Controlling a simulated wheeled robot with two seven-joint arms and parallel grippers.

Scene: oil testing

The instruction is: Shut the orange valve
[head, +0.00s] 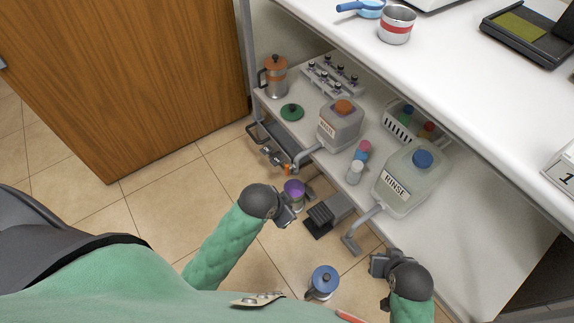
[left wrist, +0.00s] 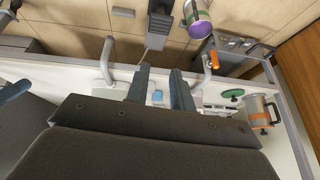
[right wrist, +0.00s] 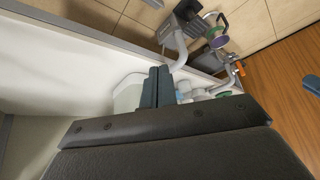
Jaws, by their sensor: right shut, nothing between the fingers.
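The small orange valve (head: 289,169) is on the pipe that comes from the jug labelled WASTE (head: 340,127), at the shelf's front edge. Its orange part also shows in the left wrist view (left wrist: 214,59) and the right wrist view (right wrist: 241,69). I cannot tell the handle's setting. My left gripper (head: 290,214) is open and empty, in front of the shelf and apart from the valve. Its parted fingers show in the left wrist view (left wrist: 161,88). My right gripper (head: 377,265) is shut and empty, near the RINSE jug's spout, far to the right of the valve.
A purple-topped cup (head: 294,188) is close to my left gripper, below the valve. The RINSE jug (head: 408,180) has a bent pipe (head: 363,220) reaching forward. A dark pedal-like block (head: 325,216) and a blue-lidded pot (head: 323,280) are lower down. A wooden panel stands left.

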